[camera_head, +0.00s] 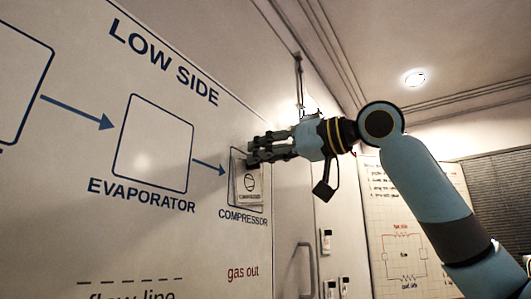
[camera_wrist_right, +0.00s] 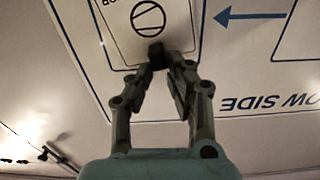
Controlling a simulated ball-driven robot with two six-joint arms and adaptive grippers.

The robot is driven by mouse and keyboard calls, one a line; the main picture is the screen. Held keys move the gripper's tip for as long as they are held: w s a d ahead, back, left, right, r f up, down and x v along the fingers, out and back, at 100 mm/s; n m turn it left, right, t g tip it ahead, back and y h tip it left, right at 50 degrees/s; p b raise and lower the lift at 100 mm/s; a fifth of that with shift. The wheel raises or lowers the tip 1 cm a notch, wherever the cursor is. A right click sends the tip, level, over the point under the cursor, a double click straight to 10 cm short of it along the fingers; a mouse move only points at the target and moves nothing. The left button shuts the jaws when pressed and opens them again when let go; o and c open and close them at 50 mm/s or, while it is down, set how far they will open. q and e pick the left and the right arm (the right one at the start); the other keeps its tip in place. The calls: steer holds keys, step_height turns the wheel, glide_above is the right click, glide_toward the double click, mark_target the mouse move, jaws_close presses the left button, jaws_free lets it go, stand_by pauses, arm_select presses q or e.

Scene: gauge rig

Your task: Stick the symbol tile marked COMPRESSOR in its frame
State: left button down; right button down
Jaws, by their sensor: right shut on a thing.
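The COMPRESSOR tile (camera_head: 250,186) is a small pale tile with a circle symbol and a tiny label along its lower edge. It lies over the COMPRESSOR frame (camera_head: 233,160) on the white board, within the blue outline. My right gripper (camera_head: 251,160) is shut on the tile's upper edge. In the right wrist view the tile (camera_wrist_right: 125,25) appears upside down, with the gripper (camera_wrist_right: 165,58) at its edge and the blue frame line (camera_wrist_right: 203,35) around it. Whether the tile touches the board I cannot tell. My left gripper is out of view.
The EVAPORATOR frame (camera_head: 153,145) is empty, with an arrow (camera_head: 209,167) from it to the COMPRESSOR frame. The board's right edge is close, beside a door with a handle (camera_head: 308,268). A chart (camera_head: 403,225) hangs farther right.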

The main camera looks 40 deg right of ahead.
steer(key=c, duration=1.6)
jaws_free()
steer(key=o, duration=0.4)
steer(key=shift+w+a, duration=0.2)
steer(key=shift+w, duration=0.1)
steer(key=shift+s, duration=0.1)
steer(key=shift+o, duration=1.1)
steer(key=shift+d, duration=0.1)
steer(key=o, duration=0.4)
steer(key=shift+c, duration=0.2)
steer(key=shift+f, duration=0.1)
